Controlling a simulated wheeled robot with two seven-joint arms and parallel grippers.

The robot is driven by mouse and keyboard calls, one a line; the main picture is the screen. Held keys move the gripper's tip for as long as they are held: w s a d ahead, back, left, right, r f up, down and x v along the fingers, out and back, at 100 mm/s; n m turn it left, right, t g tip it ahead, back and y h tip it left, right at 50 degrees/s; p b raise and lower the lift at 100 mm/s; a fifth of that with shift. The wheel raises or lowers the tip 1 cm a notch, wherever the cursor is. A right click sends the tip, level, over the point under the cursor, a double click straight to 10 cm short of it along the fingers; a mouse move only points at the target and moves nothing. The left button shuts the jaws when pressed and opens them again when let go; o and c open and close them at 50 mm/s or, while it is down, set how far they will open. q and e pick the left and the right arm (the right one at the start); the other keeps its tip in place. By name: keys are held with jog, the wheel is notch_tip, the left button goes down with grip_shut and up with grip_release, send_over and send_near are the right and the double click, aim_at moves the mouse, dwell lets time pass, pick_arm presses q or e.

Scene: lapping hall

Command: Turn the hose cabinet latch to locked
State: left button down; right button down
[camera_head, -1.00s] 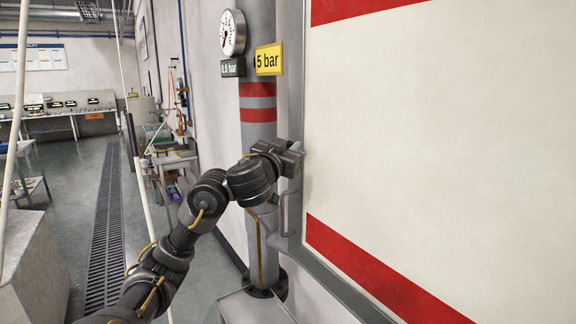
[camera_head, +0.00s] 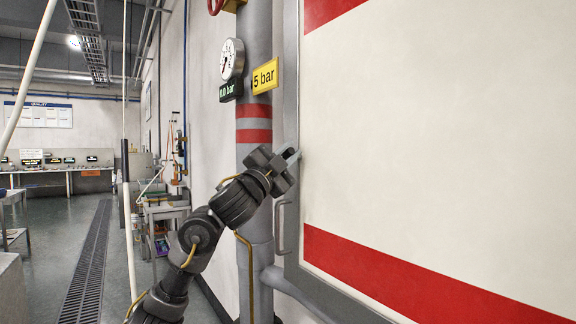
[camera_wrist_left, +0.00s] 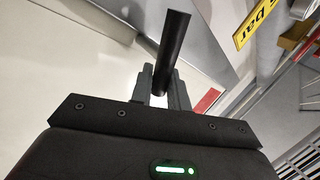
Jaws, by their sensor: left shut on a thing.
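The hose cabinet (camera_head: 430,140) fills the right of the head view, with a cream door, red bands and a grey frame. My left gripper (camera_head: 289,160) is at the left edge of its frame, above a grey bar handle (camera_head: 281,226). In the left wrist view, a dark bar (camera_wrist_left: 173,48), which looks like the latch lever, stands between the gripper's two fingers (camera_wrist_left: 163,90). They are shut on it. The latch's base is hidden behind the gripper in the head view, and I cannot read its locked or unlocked position. My right gripper is not in view.
A grey pipe (camera_head: 254,160) with red bands runs beside the cabinet, with a gauge (camera_head: 232,58) and a yellow "5 bar" sign (camera_head: 265,75). A bench (camera_head: 165,212) stands farther back. The floor (camera_head: 50,225) at left is mostly open.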

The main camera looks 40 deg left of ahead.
pick_arm(q)
jog(key=m+h, duration=0.2)
jog(key=f+m+h+b, duration=0.1)
jog(key=m+h, duration=0.1)
jog(key=m, duration=0.1)
jog(key=shift+m, duration=0.3)
jog(key=shift+f+m+h+b, duration=0.1)
jog(key=shift+m+h+b, duration=0.25)
jog(key=shift+m+h, duration=1.2)
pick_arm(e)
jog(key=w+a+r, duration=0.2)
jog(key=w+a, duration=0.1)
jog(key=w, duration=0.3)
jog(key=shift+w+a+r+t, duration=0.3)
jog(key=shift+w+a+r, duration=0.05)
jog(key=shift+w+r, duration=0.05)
pick_arm(q)
jog(key=shift+d+m, duration=0.1)
jog(key=shift+m, duration=0.15)
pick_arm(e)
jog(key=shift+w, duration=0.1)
pick_arm(q)
jog(key=c, duration=1.4)
grip_release()
jog(key=shift+c, duration=0.2)
